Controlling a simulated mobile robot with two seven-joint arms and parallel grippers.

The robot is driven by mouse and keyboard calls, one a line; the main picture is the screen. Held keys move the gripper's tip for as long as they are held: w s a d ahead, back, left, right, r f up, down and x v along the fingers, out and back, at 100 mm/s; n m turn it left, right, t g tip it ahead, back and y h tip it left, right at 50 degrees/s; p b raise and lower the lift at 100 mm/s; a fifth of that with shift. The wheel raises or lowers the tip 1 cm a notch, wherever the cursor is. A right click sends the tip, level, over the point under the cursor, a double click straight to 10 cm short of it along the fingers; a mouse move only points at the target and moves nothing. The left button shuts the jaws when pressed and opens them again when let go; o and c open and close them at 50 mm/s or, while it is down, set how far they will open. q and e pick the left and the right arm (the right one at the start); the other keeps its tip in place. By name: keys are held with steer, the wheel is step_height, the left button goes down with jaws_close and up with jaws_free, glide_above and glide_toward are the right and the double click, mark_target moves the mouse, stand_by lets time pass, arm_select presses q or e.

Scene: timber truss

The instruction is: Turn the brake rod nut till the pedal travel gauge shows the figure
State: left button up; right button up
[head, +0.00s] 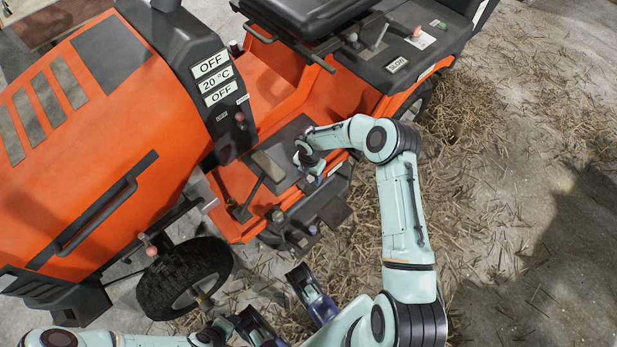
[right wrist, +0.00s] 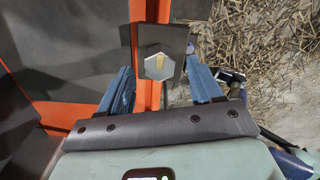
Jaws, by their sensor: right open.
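The brake rod nut, a pale hexagonal head (right wrist: 158,67) with a short yellow mark, shows in the right wrist view against a dark grey plate (right wrist: 175,38). My right gripper (right wrist: 159,72) is open, with one blue finger on each side of the nut and gaps between. In the head view the right gripper (head: 311,178) is small, low beside the tractor's step, partly hidden by its wrist. A dark pedal (head: 268,166) stands on the footwell.
The orange tractor (head: 150,125) fills the left and middle. Its console labels (head: 215,80) read OFF, 20 °C and OFF; another label (head: 397,65) reads SLOW. A front wheel (head: 185,278) stands below the hood. Straw-strewn concrete (head: 530,130) on the right is clear.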

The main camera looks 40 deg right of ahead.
arm_select(q)
steer(key=shift+w+a+f, duration=0.15)
steer(key=shift+w+f, duration=0.05)
steer(key=shift+w, duration=0.1)
arm_select(e)
steer(key=shift+f, duration=0.8)
steer(key=c, duration=1.1)
steer(key=shift+o, duration=0.2)
